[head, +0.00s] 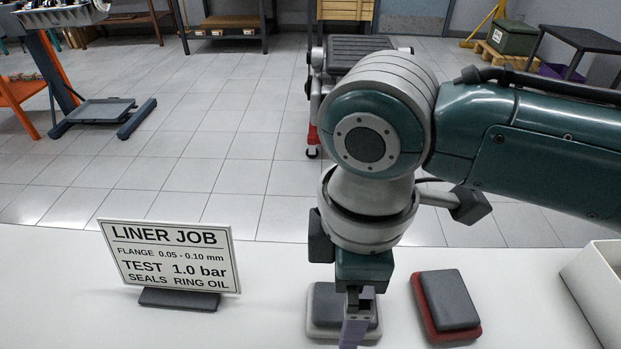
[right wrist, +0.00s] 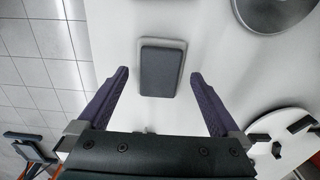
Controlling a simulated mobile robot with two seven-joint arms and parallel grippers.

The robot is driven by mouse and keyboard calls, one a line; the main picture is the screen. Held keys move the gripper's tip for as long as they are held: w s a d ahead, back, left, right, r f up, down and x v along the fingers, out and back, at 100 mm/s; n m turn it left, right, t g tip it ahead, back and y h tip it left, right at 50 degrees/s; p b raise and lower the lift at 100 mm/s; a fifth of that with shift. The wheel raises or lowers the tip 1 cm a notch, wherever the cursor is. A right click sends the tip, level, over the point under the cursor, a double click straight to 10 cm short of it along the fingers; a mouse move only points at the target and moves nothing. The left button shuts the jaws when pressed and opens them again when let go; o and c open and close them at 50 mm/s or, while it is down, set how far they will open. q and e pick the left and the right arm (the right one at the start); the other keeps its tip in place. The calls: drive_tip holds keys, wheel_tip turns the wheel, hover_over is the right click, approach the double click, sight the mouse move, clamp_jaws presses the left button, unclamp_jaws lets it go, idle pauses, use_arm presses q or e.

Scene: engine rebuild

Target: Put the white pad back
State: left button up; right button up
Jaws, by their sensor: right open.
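The white pad (head: 327,308), a pale base with a dark grey top, lies flat on the white table. My right gripper (head: 355,325) is above it and hides part of it in the head view. In the right wrist view the white pad (right wrist: 161,70) lies ahead between the two spread purple fingers of my right gripper (right wrist: 159,77). The gripper is open, and nothing is held between the fingers. My left gripper is not in view.
A red pad (head: 449,301) with a dark top lies to the right of the white one. A sign (head: 170,257) stands on the table at left. A white box (head: 600,285) is at the right edge. A round metal part (right wrist: 272,12) shows in the wrist view.

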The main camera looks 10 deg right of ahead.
wheel_tip(320, 180, up, 11)
drive_tip(key=p, duration=0.3)
drive_tip(key=s+a+f+m+t+y, duration=0.1)
drive_tip(key=s+a+f+m+y, duration=0.15)
drive_tip(key=s+a+m, duration=0.2)
drive_tip(key=s+d+m+t+h, duration=0.1)
drive_tip(key=s+d+m, duration=0.3)
drive_tip(key=d, duration=0.3)
drive_tip(key=s+d+m+t+h, duration=0.1)
drive_tip(key=s+d+m, duration=0.2)
drive_tip(key=d, duration=0.3)
drive_tip(key=shift+s+d+f+m+t, duration=0.2)
drive_tip(key=shift+s+d+m+t, duration=0.15)
drive_tip(key=shift+m, duration=0.3)
